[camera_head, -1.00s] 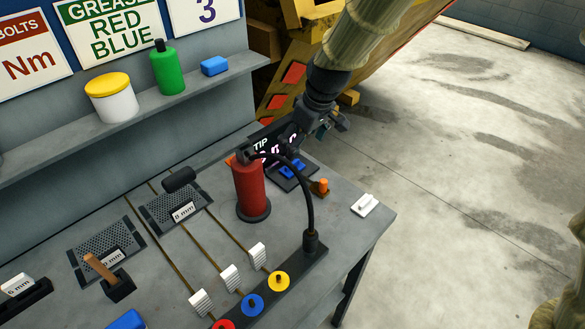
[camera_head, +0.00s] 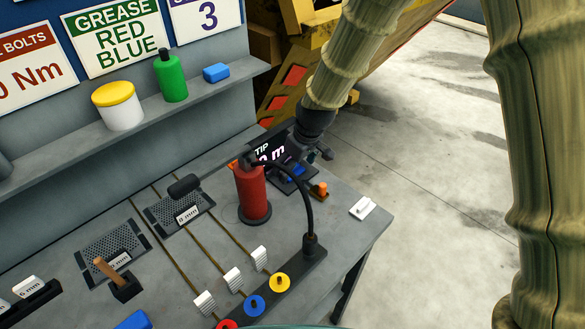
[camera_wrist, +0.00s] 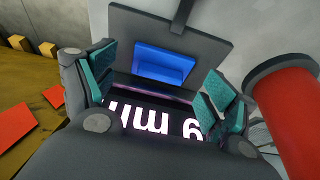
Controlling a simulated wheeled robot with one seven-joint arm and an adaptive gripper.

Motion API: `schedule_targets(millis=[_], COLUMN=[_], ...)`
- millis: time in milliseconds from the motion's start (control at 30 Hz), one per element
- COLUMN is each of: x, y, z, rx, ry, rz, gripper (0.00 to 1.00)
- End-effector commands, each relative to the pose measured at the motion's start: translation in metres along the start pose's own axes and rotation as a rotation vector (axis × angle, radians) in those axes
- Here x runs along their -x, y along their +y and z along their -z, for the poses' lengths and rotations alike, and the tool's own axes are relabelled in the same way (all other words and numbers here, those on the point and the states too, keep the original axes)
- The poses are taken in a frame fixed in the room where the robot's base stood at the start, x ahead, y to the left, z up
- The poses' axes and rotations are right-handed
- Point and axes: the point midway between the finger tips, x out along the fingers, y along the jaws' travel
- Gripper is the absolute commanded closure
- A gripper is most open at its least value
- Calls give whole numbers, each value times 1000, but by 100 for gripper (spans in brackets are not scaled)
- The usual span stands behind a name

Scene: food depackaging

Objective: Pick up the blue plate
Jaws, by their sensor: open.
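A blue plate-like block (camera_wrist: 163,65) lies on a flat dark holder (camera_wrist: 205,48) in the wrist view. In the head view the blue piece (camera_head: 295,172) shows partly beyond the red cylinder, on the right part of the bench. My gripper (camera_wrist: 160,88) is open, its teal-padded fingers spread to the left and right on the near side of the blue piece. In the head view my gripper (camera_head: 318,148) is dark, small and partly hidden by my wrist, above the holder.
A red cylinder (camera_head: 252,192) stands close by and also shows at right in the wrist view (camera_wrist: 295,115). A lit display (camera_head: 268,152) and a curved black stalk (camera_head: 309,205) are near. A white block (camera_head: 362,208) and orange piece (camera_head: 320,190) lie right. Another blue block (camera_head: 216,73) is on the shelf.

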Motion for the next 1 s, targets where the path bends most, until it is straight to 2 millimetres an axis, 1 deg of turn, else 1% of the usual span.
schedule_targets(millis=[167,367,400,567,600,667,700,733,767,1000], x=[-6,-7,-7,-7,-7,-7,-7,-7,-7,-6], y=[0,0,0,0,0,0,0,0,0,0], z=[0,0,0,0,0,0,0,0,0,0], rx=[0,0,0,0,0,0,0,0,0,0], ry=[0,0,0,0,0,0,0,0,0,1], rz=[0,0,0,0,0,0,0,0,0,-1], gripper=[14,14,16,45,53,63,67,67,71,71])
